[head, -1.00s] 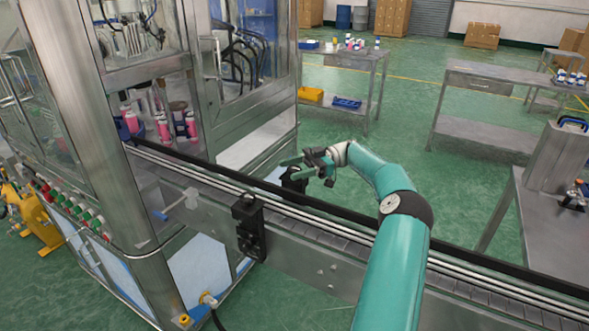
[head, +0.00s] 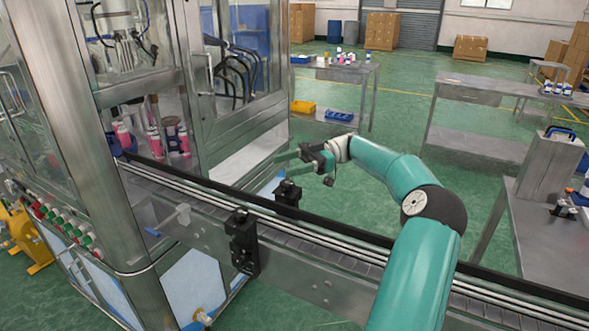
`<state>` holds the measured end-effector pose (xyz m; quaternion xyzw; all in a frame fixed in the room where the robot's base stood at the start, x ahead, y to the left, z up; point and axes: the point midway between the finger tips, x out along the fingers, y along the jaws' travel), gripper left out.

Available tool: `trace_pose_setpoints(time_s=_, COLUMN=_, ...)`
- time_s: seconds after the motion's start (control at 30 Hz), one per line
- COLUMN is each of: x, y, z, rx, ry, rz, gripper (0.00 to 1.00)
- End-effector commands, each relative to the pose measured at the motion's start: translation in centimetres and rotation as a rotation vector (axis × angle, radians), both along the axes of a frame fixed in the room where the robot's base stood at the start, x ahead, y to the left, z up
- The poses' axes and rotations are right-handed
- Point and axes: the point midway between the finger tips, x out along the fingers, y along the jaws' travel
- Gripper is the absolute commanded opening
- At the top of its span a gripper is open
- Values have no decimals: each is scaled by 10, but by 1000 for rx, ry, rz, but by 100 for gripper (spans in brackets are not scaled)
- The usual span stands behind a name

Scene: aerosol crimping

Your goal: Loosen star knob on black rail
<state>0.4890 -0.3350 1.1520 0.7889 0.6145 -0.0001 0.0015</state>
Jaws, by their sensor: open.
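The black rail (head: 345,232) runs along the far side of the conveyor (head: 330,250). A black block (head: 287,194) sits at the far side of the conveyor, and a second black block (head: 242,242) is mounted on the near side. I cannot make out a star knob on the rail at this size. My gripper (head: 286,158) is open and empty, pointing left, above and beyond the far black block with a visible gap. My teal arm reaches over the conveyor from the lower right.
A steel and glass machine (head: 112,215) with pink bottles (head: 153,141) inside stands at the left. A steel table (head: 340,75) with bottles is at the back. Another steel table (head: 475,100) stands right of it. Green floor is open beyond the conveyor.

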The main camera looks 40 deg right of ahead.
Motion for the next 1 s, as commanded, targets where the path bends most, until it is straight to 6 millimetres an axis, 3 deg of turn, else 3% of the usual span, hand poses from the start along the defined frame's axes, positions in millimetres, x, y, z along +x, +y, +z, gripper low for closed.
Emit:
trace_pose_setpoints(time_s=0.3, x=-48, y=32, z=24, rx=0, ry=2, rz=-1, gripper=59)
trace_pose_setpoints(time_s=0.5, x=-66, y=45, z=34, rx=0, ry=2, rz=-1, gripper=59)
trace_pose_setpoints(time_s=0.9, x=-70, y=49, z=36, rx=2, ry=3, rz=1, gripper=59)
trace_pose_setpoints(time_s=1.0, x=-65, y=59, z=32, rx=-18, ry=44, rz=13, gripper=59)
